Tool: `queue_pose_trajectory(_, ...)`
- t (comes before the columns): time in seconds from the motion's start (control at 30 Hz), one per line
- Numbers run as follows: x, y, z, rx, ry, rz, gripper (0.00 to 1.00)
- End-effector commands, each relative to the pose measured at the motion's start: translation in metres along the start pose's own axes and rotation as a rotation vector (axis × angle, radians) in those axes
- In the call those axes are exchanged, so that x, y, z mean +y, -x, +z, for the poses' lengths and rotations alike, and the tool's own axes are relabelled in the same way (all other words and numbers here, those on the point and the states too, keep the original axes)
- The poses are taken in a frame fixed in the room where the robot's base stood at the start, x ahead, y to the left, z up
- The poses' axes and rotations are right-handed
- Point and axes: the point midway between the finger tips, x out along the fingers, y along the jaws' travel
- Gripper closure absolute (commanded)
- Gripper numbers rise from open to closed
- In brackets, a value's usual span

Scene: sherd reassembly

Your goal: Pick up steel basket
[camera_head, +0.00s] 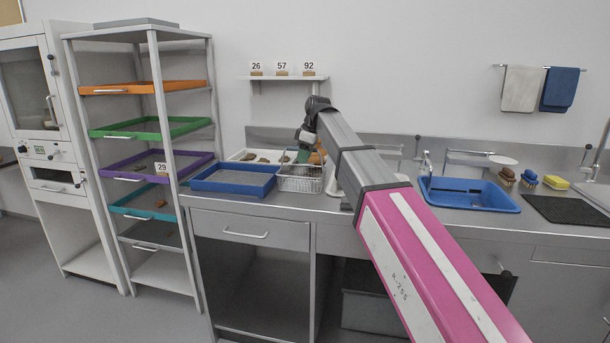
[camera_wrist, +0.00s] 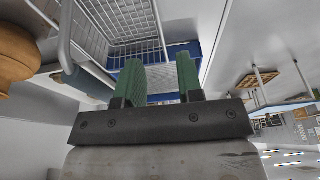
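The steel basket (camera_head: 299,184) is a wire-mesh basket on the steel counter, just right of the blue tray (camera_head: 233,181). Its wire wall and rim also show at the top of the wrist view (camera_wrist: 124,22). My gripper (camera_head: 304,156) is above the basket, near its upper edge. In the wrist view, its two green fingers (camera_wrist: 159,65) are apart with a clear gap, and the basket's mesh lies beyond them. I cannot tell whether any wire of the rim is between the fingers.
A white tray with sherds (camera_head: 262,157) lies behind the blue tray. A rounded brown object (camera_wrist: 16,55) stands close by at left in the wrist view. A blue basin (camera_head: 468,194) is farther right. A rack with coloured trays (camera_head: 150,128) stands left.

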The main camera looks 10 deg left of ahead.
Motion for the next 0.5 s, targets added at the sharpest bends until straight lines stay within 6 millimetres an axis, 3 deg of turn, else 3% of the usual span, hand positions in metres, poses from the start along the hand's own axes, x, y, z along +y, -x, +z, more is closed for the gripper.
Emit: queue_pose_trajectory(0.5, 0.000, -0.054, 0.000, 0.000, -0.001, -0.001, 0.66)
